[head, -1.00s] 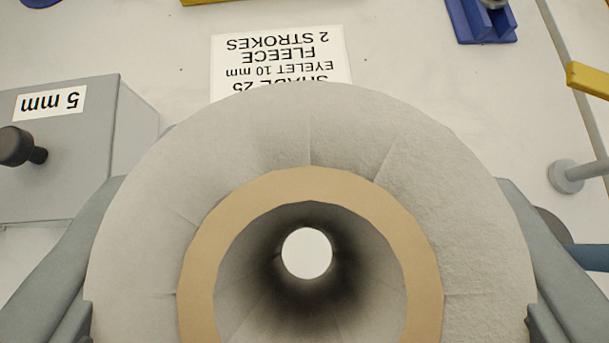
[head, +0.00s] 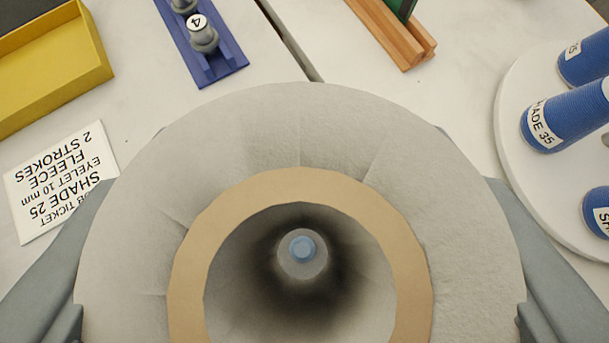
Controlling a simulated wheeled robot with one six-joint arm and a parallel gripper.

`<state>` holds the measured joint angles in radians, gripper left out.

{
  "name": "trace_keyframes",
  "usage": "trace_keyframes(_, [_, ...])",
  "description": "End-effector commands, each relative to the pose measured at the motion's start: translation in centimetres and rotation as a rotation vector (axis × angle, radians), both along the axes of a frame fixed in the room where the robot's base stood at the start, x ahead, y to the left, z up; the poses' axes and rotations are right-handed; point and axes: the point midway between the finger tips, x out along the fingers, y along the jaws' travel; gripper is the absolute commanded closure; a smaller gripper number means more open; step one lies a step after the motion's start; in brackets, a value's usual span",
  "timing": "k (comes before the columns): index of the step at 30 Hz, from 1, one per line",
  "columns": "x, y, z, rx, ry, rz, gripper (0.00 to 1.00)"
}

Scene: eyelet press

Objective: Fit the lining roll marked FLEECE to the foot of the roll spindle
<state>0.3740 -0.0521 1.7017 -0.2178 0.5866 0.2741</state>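A pale grey-white lining roll (head: 300,125) with a tan cardboard core fills the lower middle of the head view. No marking shows on the side of it facing me. My gripper (head: 300,300) is shut around the roll, with a grey finger against it on each side. Through the core's bore I see a small blue round tip (head: 302,248) with a paler ring around it, close to the middle of the far opening. It may be the top of the spindle; its foot is hidden behind the roll.
A job ticket (head: 62,182) reading FLEECE, shade 25, eyelet 10 mm, 2 strokes lies left. Behind are a yellow tray (head: 108,70), a blue rack (head: 222,74) with numbered pieces and a wooden holder (head: 400,45). A white round stand (head: 510,110) with blue spools is right.

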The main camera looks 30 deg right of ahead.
Motion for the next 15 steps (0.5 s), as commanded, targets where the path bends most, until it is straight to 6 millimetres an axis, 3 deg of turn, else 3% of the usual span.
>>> trace_keyframes(8, [0.0,0.1,-0.2,0.000,0.001,0.001,0.69])
trace_keyframes(15, [0.0,0.1,-1.7,0.001,0.001,0.001,0.69])
